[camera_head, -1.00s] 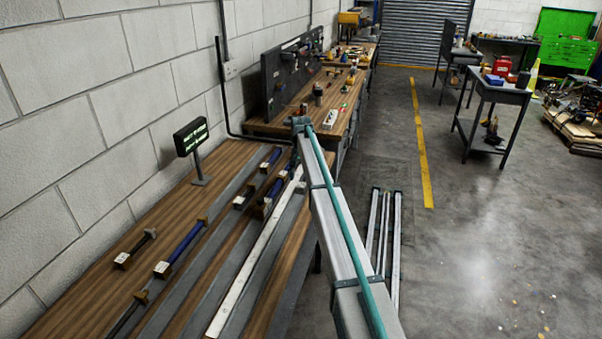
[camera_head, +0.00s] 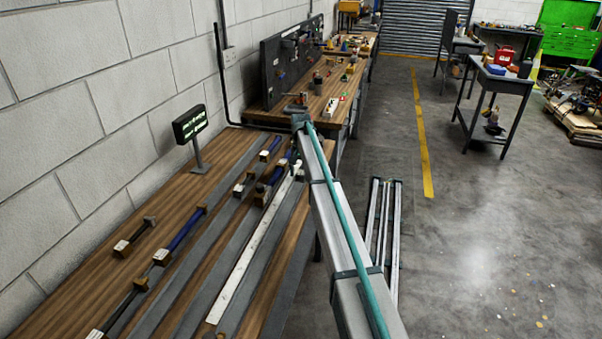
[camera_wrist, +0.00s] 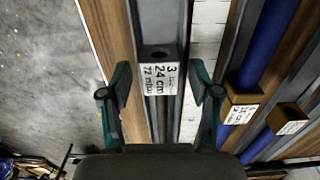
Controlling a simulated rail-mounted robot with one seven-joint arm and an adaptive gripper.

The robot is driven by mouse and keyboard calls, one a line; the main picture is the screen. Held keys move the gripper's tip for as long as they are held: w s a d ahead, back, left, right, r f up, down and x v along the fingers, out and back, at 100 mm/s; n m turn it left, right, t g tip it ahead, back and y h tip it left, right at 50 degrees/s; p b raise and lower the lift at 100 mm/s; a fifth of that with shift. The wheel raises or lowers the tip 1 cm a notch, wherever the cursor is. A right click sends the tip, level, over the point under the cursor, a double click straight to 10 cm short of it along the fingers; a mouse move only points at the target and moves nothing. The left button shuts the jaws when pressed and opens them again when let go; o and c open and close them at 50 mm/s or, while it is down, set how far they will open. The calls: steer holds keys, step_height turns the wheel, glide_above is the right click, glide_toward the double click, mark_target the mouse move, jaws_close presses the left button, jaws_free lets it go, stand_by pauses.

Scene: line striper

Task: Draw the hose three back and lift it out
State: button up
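In the wrist view, a grey end block marked "3", "24 cm" and "72" (camera_wrist: 160,77) sits in a grey channel, with a round hole in its top and a dark hose or rod running below it in the picture. My gripper (camera_wrist: 160,84) is open, with one teal finger on each side of this block. Gaps show between the fingers and the block, so it is not gripped. In the head view my arm reaches over the bench's right part, and I cannot make out the fingers or block three there.
Blue hoses (camera_wrist: 272,42) with labelled brass-coloured blocks (camera_wrist: 240,102) lie close on the right in the wrist view. The wooden bench (camera_head: 75,278) holds several channels, hoses and a small sign (camera_head: 190,124). A wall stands left. Long metal rails (camera_head: 384,225) lie right of my arm, near open floor.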

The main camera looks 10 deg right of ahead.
steer(key=c, duration=1)
steer(key=shift+s, duration=0.15)
steer(key=shift+s+a, duration=0.35)
steer(key=shift+s, duration=0.25)
steer(key=shift+s+a, duration=0.3)
steer(key=shift+s, duration=0.3)
steer(key=shift+r, duration=0.2)
step_height(320, 180, up, 7)
steer(key=p, duration=0.3)
steer(key=shift+f, duration=0.15)
